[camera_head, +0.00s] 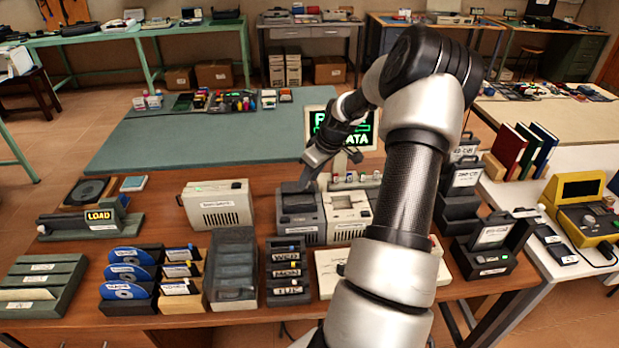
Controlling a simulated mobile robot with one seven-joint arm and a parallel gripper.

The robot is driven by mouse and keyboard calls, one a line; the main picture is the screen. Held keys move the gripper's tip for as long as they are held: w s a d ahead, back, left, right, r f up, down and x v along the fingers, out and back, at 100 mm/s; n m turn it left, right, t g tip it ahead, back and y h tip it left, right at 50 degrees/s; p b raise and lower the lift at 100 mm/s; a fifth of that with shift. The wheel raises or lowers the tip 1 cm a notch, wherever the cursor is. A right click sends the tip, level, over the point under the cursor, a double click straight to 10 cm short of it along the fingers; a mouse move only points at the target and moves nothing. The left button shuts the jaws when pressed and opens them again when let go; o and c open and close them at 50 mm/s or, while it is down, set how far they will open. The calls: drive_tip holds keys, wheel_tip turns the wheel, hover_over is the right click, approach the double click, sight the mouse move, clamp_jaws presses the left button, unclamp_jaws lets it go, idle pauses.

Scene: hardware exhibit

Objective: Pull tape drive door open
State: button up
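A dark grey box-shaped drive (300,226) stands on the brown table in the middle of the view. It has a dark panel on its top and a small white label low on its front. I take it for the tape drive, but its label is too small to read. My gripper (311,178) reaches down from the upper right over the drive's top rear edge. The fingers are dark and small here, so I cannot tell whether they touch the panel or are apart. The panel looks closed, and the gripper partly covers its back edge.
A lighter drive (347,215) stands close on the right, with a green-lit screen (357,130) behind it. A beige unit (217,204) is at left. A black cassette rack (287,272) stands in front. My arm hides the table at right.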

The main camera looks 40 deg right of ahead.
drive_tip(key=v, duration=1.7)
drive_tip(key=shift+s, duration=0.15)
drive_tip(key=shift+r, duration=0.15)
